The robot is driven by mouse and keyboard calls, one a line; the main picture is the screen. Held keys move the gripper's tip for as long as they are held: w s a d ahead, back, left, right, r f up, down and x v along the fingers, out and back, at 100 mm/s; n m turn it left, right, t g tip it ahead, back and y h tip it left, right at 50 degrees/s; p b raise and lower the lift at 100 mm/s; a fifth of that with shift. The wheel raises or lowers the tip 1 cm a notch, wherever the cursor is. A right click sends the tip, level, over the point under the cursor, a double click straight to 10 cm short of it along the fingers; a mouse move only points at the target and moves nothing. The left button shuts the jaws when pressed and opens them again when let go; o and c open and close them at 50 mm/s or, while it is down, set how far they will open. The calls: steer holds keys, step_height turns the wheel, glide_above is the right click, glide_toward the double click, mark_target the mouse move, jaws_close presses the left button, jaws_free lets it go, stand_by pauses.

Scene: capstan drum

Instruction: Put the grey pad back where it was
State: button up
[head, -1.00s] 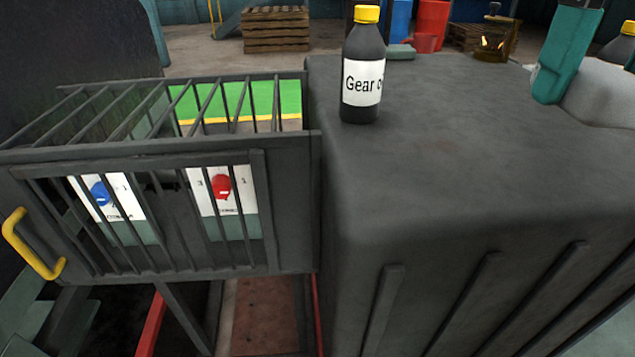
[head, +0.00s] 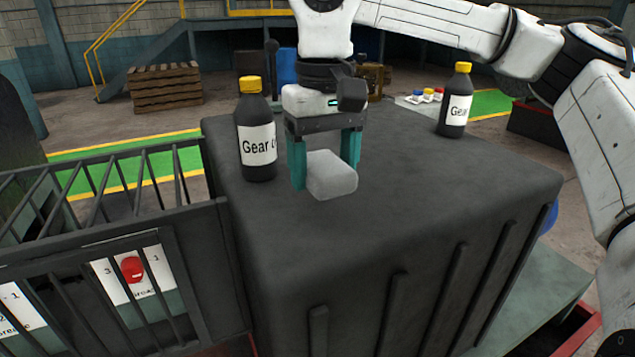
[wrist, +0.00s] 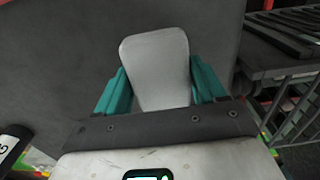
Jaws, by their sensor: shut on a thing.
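The grey pad (head: 332,176) is a pale, rounded block over the top of the dark ribbed housing (head: 430,200). My gripper (head: 325,170) reaches down from above with its teal fingers on either side of the pad, shut on it. In the wrist view the pad (wrist: 156,68) sits between the two teal fingers of my gripper (wrist: 160,90). The pad is low over the housing top; I cannot tell whether it touches it.
A Gear oil bottle (head: 256,135) stands just left of my gripper. Another bottle (head: 455,102) stands at the back right of the housing top. A barred cage (head: 110,260) adjoins the housing on the left. The front and right of the top are clear.

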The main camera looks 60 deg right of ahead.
mark_target(318, 208)
steer(key=shift+w+f, duration=0.35)
steer(key=shift+f, duration=0.05)
steer(key=shift+w+d+f, duration=0.1)
steer(key=shift+w+f, duration=0.1)
steer(key=shift+f, duration=1.6)
steer(key=shift+f, duration=0.1)
steer(key=shift+f, duration=0.15)
steer(key=o, duration=1)
step_height(318, 208, up, 13)
steer(key=shift+f, duration=0.2)
steer(key=shift+f, duration=0.1)
